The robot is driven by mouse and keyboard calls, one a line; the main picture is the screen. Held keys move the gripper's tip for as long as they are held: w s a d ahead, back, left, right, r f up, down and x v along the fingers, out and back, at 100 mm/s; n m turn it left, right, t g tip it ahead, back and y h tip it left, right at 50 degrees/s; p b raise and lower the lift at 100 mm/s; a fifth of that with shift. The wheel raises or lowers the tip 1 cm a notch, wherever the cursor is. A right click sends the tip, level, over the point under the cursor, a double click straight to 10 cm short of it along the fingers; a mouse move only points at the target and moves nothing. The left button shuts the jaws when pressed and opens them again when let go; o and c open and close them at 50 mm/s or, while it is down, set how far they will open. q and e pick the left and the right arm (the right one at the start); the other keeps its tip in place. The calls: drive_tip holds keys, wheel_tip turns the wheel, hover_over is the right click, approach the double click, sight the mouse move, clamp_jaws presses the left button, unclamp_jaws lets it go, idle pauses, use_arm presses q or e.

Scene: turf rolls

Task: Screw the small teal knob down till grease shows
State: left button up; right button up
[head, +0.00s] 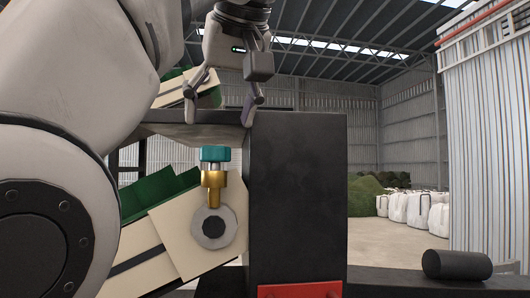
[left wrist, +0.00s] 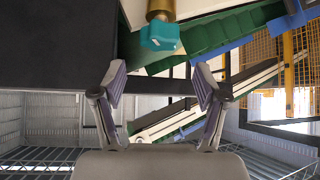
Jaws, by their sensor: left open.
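The small teal knob (head: 215,154) sits on top of a brass fitting (head: 214,184) in front of a cream conveyor side plate. A silvery threaded part shows between knob and brass. No grease is visible. My left gripper (head: 220,112) hangs above the knob, fingers spread and pointing down, apart from it. My right gripper is in neither view.
A black block (head: 298,195) stands just right of the knob, with a red part at its foot. A dark cylinder (head: 456,265) lies at the lower right. Green-belted conveyors (head: 160,195) run behind the fitting. White bulk bags (head: 412,208) stand far back.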

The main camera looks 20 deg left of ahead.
sight(215, 147)
use_arm(q)
drive_tip(key=b+x, duration=0.1)
drive_tip(key=x, duration=0.3)
drive_tip(key=b+x, duration=0.1)
drive_tip(key=x, duration=0.1)
drive_tip(key=shift+s+d+f+b, duration=0.15)
drive_tip(key=shift+d+f+b, duration=0.1)
drive_tip(key=shift+f+b, duration=0.1)
drive_tip(key=shift+a, duration=0.15)
drive_tip(key=shift+s+d+r, duration=0.15)
drive_tip(key=shift+d, duration=0.05)
drive_tip(key=shift+s+d+r, duration=0.1)
drive_tip(key=shift+s+d, duration=0.15)
drive_tip(key=c, duration=0.5)
drive_tip(key=shift+s+d, duration=0.15)
drive_tip(key=shift+d, duration=0.05)
drive_tip(key=c, duration=0.6)
drive_tip(key=shift+c, duration=0.3)
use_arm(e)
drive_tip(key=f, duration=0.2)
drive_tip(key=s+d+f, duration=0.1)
